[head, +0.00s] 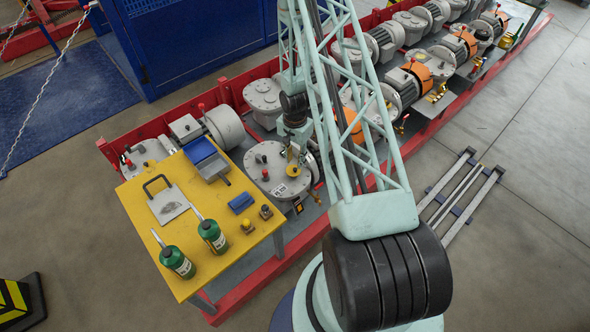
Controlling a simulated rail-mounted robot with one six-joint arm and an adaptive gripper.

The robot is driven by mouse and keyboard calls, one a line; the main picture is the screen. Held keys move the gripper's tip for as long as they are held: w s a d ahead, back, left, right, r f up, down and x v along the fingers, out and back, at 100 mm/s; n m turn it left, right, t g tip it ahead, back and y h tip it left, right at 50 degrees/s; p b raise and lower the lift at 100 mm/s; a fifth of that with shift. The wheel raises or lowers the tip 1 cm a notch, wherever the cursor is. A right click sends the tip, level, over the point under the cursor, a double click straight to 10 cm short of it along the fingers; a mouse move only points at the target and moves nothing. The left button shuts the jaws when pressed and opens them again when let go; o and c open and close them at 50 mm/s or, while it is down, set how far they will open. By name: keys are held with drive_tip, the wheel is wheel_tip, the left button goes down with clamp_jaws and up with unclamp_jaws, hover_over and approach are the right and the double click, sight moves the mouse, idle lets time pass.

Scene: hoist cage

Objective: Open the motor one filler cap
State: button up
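My gripper (297,153) hangs from the lattice arm above a round grey gearbox housing (277,172), close to its lid. It is small here, and I cannot tell whether its fingers are apart or touch anything. The lid carries a small red cap (265,174) and a dark knob (260,158), left of my gripper. A white label (281,190) is on the lid's front. Another grey housing (148,155) with red and dark fittings is at the left end of the row. No readable number shows which motor is number one.
A red rail (440,125) borders the row of motors. Grey floor lies right.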

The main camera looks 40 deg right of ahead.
sight(295, 169)
drive_tip(key=shift+f+b, duration=2.55)
drive_tip(key=shift+f, duration=0.2)
clamp_jaws()
